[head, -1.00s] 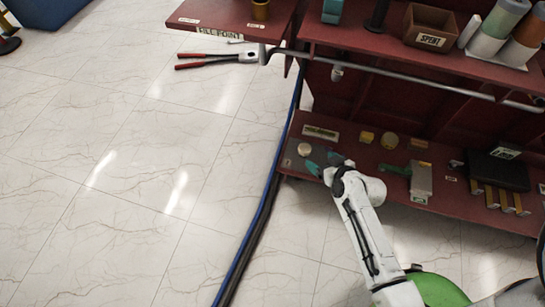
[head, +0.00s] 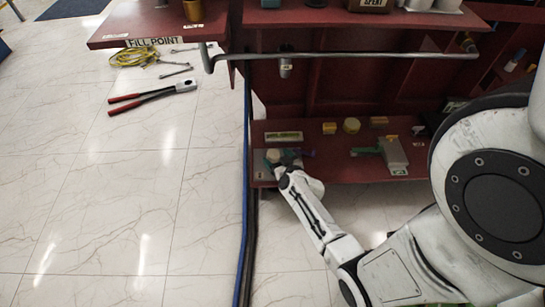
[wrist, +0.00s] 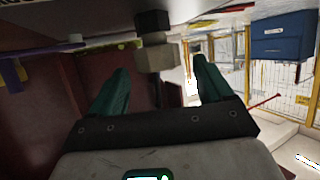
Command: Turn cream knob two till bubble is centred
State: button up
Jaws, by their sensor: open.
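A round cream knob (head: 272,155) sits at the left end of the low red shelf in the head view. A pale plate with a green strip (head: 283,136), possibly the level vial, lies just behind it; no bubble can be made out. My gripper (head: 288,158) is at the shelf's left end, close to the knob; contact cannot be told. In the wrist view my gripper (wrist: 155,85) has its two teal fingers spread, nothing clamped. A beige block (wrist: 155,57) below a dark piece shows beyond and between the fingertips; whether it is the cream knob is unclear.
The low red shelf (head: 345,170) also holds yellow parts (head: 351,125) and a grey-green device (head: 392,155) to the right. A grey rail (head: 350,56) runs under the upper shelf. Blue and black hoses (head: 246,220) run down the left.

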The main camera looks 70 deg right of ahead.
aim_at(274, 155)
jog(key=shift+b+x, duration=0.4)
jog(key=shift+x, duration=1.45)
jog(key=shift+c, duration=0.3)
jog(key=c, duration=0.9)
